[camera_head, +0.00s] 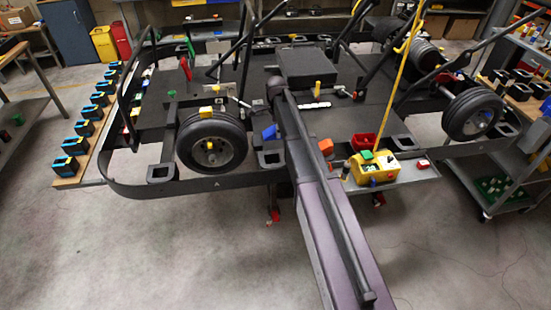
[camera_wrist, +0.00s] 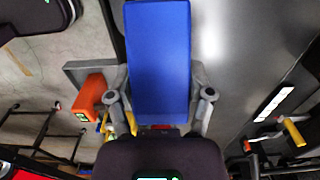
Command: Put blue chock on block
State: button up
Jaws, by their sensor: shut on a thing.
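The blue chock (camera_wrist: 158,55) fills the upper middle of the wrist view, between the two grey fingers of my gripper (camera_wrist: 160,90). The fingers are shut on its sides. In the head view the blue chock (camera_head: 269,132) shows just left of my arm, above the dark kart floor; my gripper is mostly hidden there behind my arm. An orange chock (camera_head: 326,146) is right of my arm. It also shows in the wrist view (camera_wrist: 90,97), left of my gripper, beside a grey block-like part (camera_wrist: 85,70). I cannot tell for sure which part is the task's block.
Wheels (camera_head: 211,146) and black frame tubes rise around the kart. A rear wheel (camera_head: 473,114) stands at right. The grey floor in front is clear.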

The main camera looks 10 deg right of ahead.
jog(key=shift+f, duration=0.1)
jog(key=b, duration=0.6)
send_over(277, 155)
notch_tip(277, 155, down, 6)
jog(key=shift+w+f, duration=0.1)
jog(key=shift+w, duration=0.05)
jog(key=shift+f+b, duration=1.85)
jog(key=shift+b, duration=0.15)
jog(key=shift+f, duration=0.1)
jog(key=o, duration=1.3)
jog(key=shift+c, duration=0.2)
notch_tip(277, 155, up, 12)
jog(key=p, duration=1.2)
